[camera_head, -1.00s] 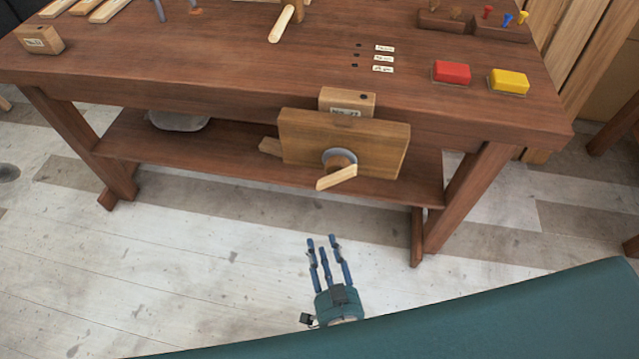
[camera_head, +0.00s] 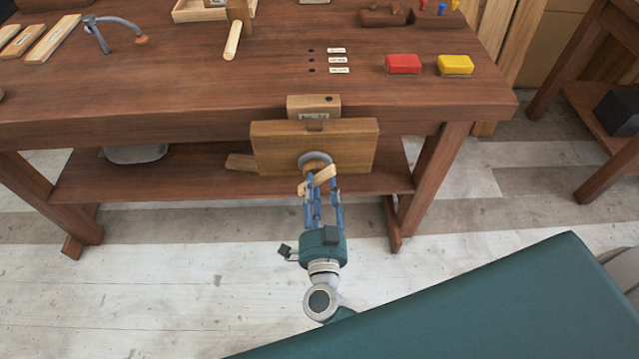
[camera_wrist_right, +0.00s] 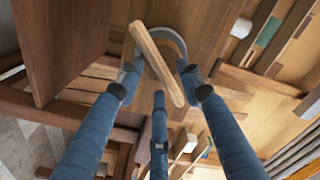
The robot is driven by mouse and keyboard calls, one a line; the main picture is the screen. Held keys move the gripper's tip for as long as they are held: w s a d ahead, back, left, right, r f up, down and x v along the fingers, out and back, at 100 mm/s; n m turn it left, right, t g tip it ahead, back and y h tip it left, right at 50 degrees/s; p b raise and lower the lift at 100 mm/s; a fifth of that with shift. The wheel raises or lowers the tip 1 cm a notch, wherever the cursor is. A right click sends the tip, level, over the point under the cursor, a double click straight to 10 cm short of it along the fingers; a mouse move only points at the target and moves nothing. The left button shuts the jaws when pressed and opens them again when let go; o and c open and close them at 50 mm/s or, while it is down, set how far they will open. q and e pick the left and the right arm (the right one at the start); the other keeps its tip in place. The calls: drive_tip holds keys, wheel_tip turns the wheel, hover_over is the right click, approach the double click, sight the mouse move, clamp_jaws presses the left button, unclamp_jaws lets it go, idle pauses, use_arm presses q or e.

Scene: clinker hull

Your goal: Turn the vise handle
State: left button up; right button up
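The vise handle, a pale wooden bar (camera_head: 326,174), sits tilted on a round grey hub in front of the wooden vise jaw (camera_head: 272,150) at the bench front. In the right wrist view the handle (camera_wrist_right: 156,60) runs diagonally between the fingers. My right gripper (camera_head: 320,188) is at the handle with its three blue fingers spread around it. In the wrist view the right gripper (camera_wrist_right: 158,84) shows gaps between fingertips and bar, so it looks open; whether any finger touches the bar I cannot tell. My left gripper is not in view.
The workbench (camera_head: 180,100) has a lower shelf and legs either side of the vise. A labelled wooden block (camera_head: 300,101) is behind the jaw. A red block (camera_head: 403,64) and a yellow block (camera_head: 455,65) lie on top. The floor in front is clear at left.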

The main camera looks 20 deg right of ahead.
drive_tip(key=shift+w+d, duration=0.15)
drive_tip(key=shift+w, duration=0.35)
drive_tip(key=c, duration=0.8)
clamp_jaws()
drive_tip(key=shift+m, duration=0.3)
drive_tip(key=shift+f+m+b, duration=0.2)
drive_tip(key=shift+m+b, duration=0.3)
drive_tip(key=shift+m, duration=0.85)
drive_tip(key=shift+f+m+b, duration=0.15)
drive_tip(key=shift+m+b, duration=0.3)
drive_tip(key=shift+m, duration=0.95)
drive_tip(key=shift+f+m+b, duration=0.2)
drive_tip(key=shift+m+b, duration=0.3)
drive_tip(key=shift+m, duration=0.85)
